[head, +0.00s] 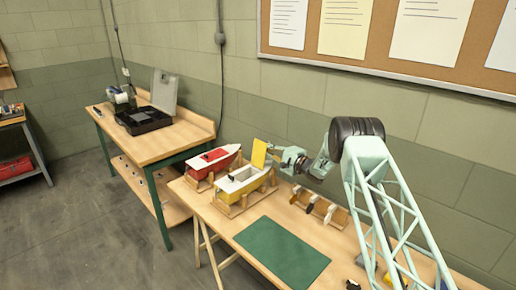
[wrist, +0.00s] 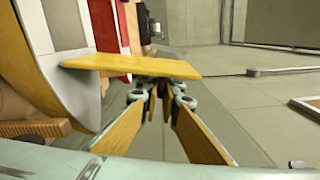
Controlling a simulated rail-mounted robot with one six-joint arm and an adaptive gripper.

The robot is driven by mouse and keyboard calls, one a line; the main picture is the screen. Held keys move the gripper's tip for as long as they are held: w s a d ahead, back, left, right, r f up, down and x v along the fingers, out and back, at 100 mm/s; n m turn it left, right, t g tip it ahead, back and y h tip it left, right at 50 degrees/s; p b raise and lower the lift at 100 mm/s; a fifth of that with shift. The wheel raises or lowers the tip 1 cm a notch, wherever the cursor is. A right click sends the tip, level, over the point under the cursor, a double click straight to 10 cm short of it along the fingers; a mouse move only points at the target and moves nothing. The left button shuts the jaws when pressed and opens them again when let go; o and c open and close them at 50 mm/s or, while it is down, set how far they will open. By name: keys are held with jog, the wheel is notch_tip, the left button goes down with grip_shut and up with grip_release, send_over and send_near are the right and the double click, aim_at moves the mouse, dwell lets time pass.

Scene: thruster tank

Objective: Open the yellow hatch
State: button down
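The yellow hatch (head: 259,154) stands up steeply from the deck of the yellow-and-white boat (head: 238,184), at the boat's far right end in the head view. In the wrist view the hatch (wrist: 130,66) is a flat yellow panel jutting out from the boat's pale deck (wrist: 78,95). My gripper (head: 283,158) is just right of the hatch in the head view. In the wrist view its fingers (wrist: 160,92) come together close below the panel's edge, with nothing visible between them. Part of the fingertips is hidden, and I cannot tell if they touch the hatch.
A red-and-white boat (head: 213,160) sits on a wooden cradle just behind the yellow one. A rack of small parts (head: 320,206) lies to the right. A green mat (head: 283,250) lies in front, clear. A second table (head: 155,140) with a black case stands at the left.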

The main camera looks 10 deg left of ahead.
jog(key=shift+w+d+f, duration=0.25)
jog(key=shift+w+d, duration=0.05)
jog(key=shift+w, duration=0.15)
jog(key=shift+d, duration=0.1)
jog(key=c, duration=2.9)
grip_release()
jog(key=shift+d, duration=0.1)
jog(key=shift+o, duration=0.2)
jog(key=v, duration=1.2)
